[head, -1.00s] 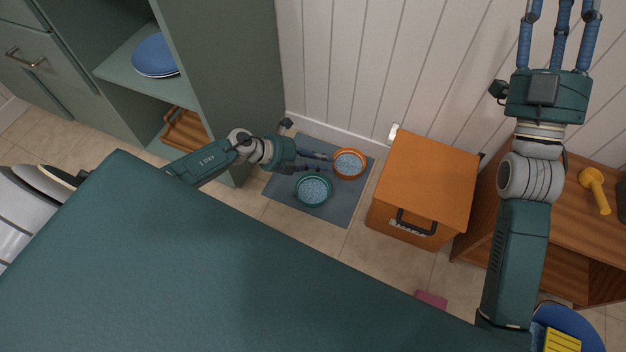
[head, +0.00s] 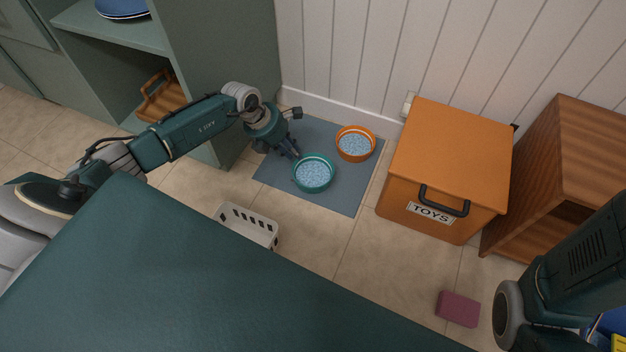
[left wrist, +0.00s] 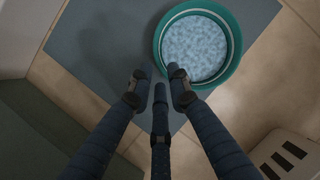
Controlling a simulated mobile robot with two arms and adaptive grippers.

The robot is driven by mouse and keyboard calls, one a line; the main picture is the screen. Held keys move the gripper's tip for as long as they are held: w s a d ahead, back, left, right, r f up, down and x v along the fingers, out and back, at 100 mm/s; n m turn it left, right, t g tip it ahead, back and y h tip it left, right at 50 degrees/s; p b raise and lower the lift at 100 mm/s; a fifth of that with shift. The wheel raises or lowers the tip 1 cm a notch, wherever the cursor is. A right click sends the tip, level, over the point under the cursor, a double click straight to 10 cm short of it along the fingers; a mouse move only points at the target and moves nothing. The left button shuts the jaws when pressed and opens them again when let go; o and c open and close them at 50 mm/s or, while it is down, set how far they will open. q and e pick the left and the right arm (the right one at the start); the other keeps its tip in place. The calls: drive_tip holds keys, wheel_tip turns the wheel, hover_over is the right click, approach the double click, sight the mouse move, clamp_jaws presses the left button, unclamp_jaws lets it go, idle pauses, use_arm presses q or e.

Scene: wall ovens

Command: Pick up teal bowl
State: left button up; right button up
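The teal bowl (head: 314,174) sits on a grey-blue mat (head: 330,201) on the floor, with pale blue speckled contents. In the left wrist view the teal bowl (left wrist: 238,48) is upper right of the fingertips. My left gripper (head: 290,155) is just above and to the left of the bowl in the head view. Its fingers (left wrist: 160,88) are spread apart with nothing between them, and they look clear of the bowl's rim. My right arm is at the lower right of the head view, and its gripper is out of frame.
An orange bowl (head: 356,144) stands on the mat just behind the teal bowl. An orange toy box (head: 447,160) is to the right. A white basket (head: 247,224) is in front, and it shows in the left wrist view (left wrist: 285,155). A green cabinet (head: 222,70) is at the left.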

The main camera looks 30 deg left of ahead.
sight(306, 164)
use_arm(q)
drive_tip(key=shift+w+d+f, duration=0.15)
drive_tip(key=shift+f, duration=0.25)
drive_tip(key=b+x, duration=0.4)
drive_tip(key=shift+f+b, duration=0.1)
drive_tip(key=shift+b, duration=0.3)
drive_tip(key=shift+w+d+f+b, duration=0.1)
drive_tip(key=shift+w+f+b, duration=0.05)
drive_tip(key=shift+f+b, duration=0.2)
drive_tip(key=shift+r, duration=0.1)
clamp_jaws()
